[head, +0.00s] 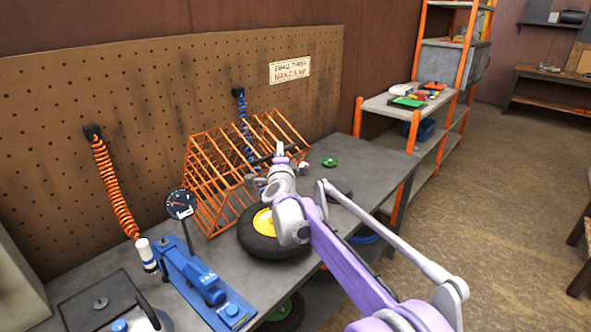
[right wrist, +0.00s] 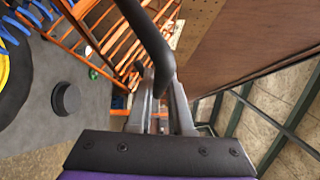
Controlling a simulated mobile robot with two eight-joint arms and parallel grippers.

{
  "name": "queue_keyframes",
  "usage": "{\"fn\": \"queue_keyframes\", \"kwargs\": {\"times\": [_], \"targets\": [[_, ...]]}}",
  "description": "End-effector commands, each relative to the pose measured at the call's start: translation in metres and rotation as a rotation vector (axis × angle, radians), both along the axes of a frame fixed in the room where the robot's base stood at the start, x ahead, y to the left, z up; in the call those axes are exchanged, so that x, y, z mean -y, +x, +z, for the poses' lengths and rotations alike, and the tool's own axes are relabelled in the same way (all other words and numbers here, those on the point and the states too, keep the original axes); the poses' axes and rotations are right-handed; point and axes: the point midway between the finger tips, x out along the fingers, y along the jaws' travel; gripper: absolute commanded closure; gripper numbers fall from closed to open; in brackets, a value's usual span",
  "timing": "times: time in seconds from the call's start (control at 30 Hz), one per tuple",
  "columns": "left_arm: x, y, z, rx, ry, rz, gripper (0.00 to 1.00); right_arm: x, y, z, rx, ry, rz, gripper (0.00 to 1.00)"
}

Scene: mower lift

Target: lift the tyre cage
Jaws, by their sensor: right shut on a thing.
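The tyre cage is a frame of orange bars (head: 205,185) on the grey workbench against the pegboard. In the right wrist view its orange bars (right wrist: 115,45) show at upper left. My right gripper (head: 280,153) is at the cage's right upper side. It is shut on the cage's black handle (right wrist: 152,45), whose curved tube runs up from between the fingers (right wrist: 160,95). I cannot tell whether the cage's base is clear of the bench. My left gripper is not in view.
A tyre with a yellow hub (head: 257,243) lies in front of the cage. A blue tool (head: 205,285), a round gauge (head: 181,204) and an orange coiled hose (head: 115,185) are at left. A green cap (head: 330,162) lies right of the cage. An orange-framed shelf (head: 410,105) stands beyond.

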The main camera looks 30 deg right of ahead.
Motion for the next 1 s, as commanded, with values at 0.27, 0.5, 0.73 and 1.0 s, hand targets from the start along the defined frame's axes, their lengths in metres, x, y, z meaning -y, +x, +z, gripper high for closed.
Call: {"fn": "queue_keyframes", "kwargs": {"times": [0.27, 0.5, 0.73, 1.0], "targets": [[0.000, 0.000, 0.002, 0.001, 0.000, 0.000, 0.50, -0.013, 0.032, 0.019, -0.087, -0.035, 0.000, 1.00], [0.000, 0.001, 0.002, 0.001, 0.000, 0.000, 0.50, -0.017, 0.041, 0.023, -0.113, -0.048, 0.001, 1.00], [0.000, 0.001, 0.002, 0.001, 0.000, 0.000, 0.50, -0.017, 0.041, 0.023, -0.116, -0.050, 0.001, 1.00], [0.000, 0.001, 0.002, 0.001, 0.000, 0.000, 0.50, -0.017, 0.041, 0.023, -0.116, -0.050, 0.001, 0.58]]}}
